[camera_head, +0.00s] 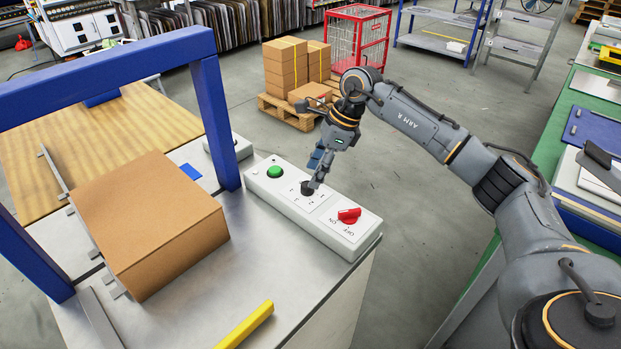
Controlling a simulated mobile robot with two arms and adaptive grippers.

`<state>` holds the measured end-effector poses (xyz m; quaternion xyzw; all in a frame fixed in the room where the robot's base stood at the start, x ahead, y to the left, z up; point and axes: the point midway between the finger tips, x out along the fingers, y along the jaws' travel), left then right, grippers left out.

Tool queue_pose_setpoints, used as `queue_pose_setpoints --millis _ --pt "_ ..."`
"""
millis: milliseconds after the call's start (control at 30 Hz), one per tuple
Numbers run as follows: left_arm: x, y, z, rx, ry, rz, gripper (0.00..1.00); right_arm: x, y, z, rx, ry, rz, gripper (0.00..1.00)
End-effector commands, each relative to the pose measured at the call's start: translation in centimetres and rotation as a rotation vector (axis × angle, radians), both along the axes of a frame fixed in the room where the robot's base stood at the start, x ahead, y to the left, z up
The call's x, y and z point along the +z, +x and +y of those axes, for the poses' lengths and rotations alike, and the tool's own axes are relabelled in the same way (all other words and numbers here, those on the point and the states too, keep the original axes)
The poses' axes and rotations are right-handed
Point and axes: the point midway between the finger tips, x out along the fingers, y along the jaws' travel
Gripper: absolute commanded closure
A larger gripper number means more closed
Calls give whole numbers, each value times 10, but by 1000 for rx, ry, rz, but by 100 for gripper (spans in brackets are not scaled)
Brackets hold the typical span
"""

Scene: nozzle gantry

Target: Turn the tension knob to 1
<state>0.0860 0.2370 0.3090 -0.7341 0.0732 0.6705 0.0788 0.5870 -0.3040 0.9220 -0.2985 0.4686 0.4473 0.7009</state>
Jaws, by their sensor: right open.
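A light grey control panel (338,232) lies along the right edge of the metal machine top. The black tension knob (307,188) sits on its middle plate, with small numbers around it too small to read surely. My right gripper (314,182) points down at the black knob, its fingertips at or just above it. It is open, and I cannot tell whether the fingers touch the knob. The fingers partly hide the knob and its pointer. My left gripper is not in view.
A cardboard box (150,220) sits under the blue gantry frame (215,120). A yellow bar (245,325) lies at the front. Open floor lies beyond the panel.

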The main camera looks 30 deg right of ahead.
Motion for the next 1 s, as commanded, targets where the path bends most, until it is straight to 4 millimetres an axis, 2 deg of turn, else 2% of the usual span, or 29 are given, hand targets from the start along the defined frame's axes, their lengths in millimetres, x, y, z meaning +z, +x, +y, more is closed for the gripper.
queue_pose_setpoints --millis 33,200,400,567,1000 --pt "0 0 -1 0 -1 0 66 12 -1 -5 -2 -1 -5 47" --pt "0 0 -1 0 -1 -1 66 45 -7 -17 -1 -1 -4 47" --pt "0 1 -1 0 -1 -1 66 70 -12 -26 0 -1 0 47" --pt "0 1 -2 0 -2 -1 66 76 -13 -29 1 0 0 47" --pt "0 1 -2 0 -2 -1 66 76 -13 -29 1 -1 1 47"
